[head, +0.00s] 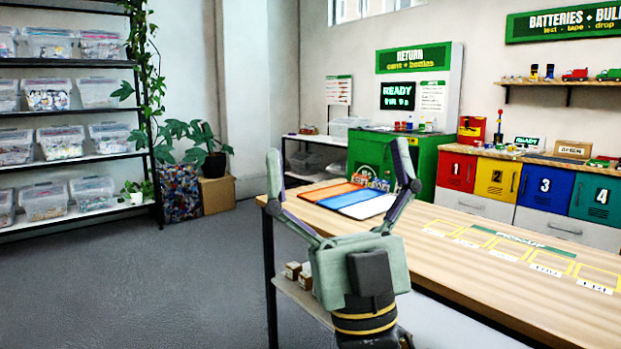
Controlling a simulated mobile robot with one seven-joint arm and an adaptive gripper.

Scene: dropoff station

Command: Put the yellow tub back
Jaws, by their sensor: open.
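I cannot make out a yellow tub in the head view. My gripper (338,168) is open and empty, its two fingers spread wide and pointing up in the picture. It shows in front of the left end of the wooden table (480,285). Yellow outlined spaces (523,254) marked pick-up lie on the table to the right, and they look empty. A mat with orange, blue and pale bands (332,191) lies at the table's far left end, partly hidden by my gripper.
Numbered lockers stand behind the table: red (456,171), yellow (496,179), blue (544,187) and green (598,194). A green return station (425,160) stands left of them. Shelves of clear bins (62,141) line the left wall. The grey floor (150,285) at left is clear.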

